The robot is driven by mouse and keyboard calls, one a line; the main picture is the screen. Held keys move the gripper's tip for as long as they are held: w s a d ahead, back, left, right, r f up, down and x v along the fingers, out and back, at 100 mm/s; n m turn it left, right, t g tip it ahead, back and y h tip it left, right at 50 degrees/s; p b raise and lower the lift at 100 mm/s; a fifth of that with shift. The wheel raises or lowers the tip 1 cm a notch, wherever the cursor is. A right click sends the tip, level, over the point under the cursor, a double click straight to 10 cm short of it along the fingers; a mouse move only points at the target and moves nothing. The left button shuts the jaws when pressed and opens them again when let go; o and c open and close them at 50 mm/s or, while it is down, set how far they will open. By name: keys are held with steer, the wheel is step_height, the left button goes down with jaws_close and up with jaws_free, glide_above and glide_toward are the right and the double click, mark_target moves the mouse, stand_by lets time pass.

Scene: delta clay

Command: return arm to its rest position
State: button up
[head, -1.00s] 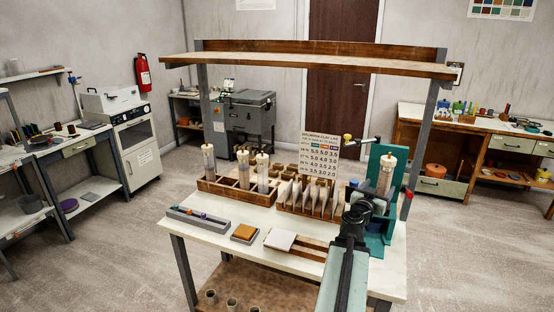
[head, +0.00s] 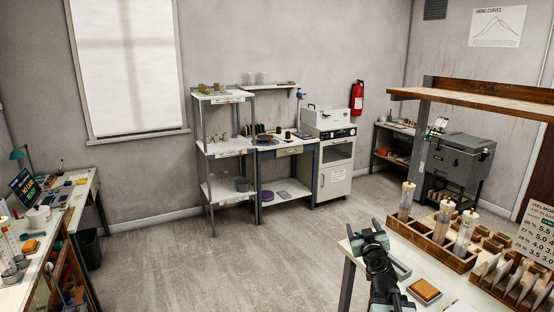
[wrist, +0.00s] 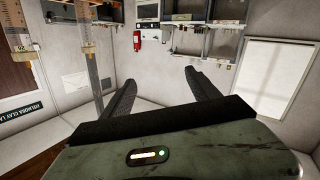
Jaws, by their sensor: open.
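My gripper (head: 366,238) is raised at the lower right of the head view, near the left end of the worktable (head: 458,292). My dark arm reaches up to it from the bottom edge. In the wrist view the two dark fingers of my gripper (wrist: 157,84) stand wide apart with nothing between them. That view looks out across the room, with the window (wrist: 275,85) at right and the fire extinguisher (wrist: 137,40) near the top.
A wooden rack (head: 432,242) with several clear tubes stands right of my gripper. The overhead shelf (head: 490,100) spans above the worktable. The floor (head: 240,265) left of the worktable is clear.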

steer(key=s+a+f+n+g+y, duration=0.15)
steer(key=a+f, duration=0.25)
steer(key=a, duration=0.5)
steer(key=s+a+f+n+g+y, duration=0.1)
steer(key=a+f+n+g+y, duration=0.15)
steer(key=a+f, duration=0.45)
steer(key=s+a+f+n+g+y, duration=0.1)
steer(key=s+a+f+g+y, duration=0.15)
steer(key=a, duration=0.75)
steer(key=s+d+f+m+g+h, duration=0.1)
steer(key=s+d+f+m+g, duration=0.2)
steer(key=s, duration=0.5)
steer(key=s+d+f+m+g+h, duration=0.2)
steer(key=s+d+f+m+g, duration=0.1)
steer(key=s+f+g, duration=0.2)
steer(key=s+g, duration=0.2)
steer(key=s, duration=0.1)
steer(key=shift+s+f, duration=0.15)
steer(key=shift+f, duration=0.05)
steer(key=shift+h, duration=0.25)
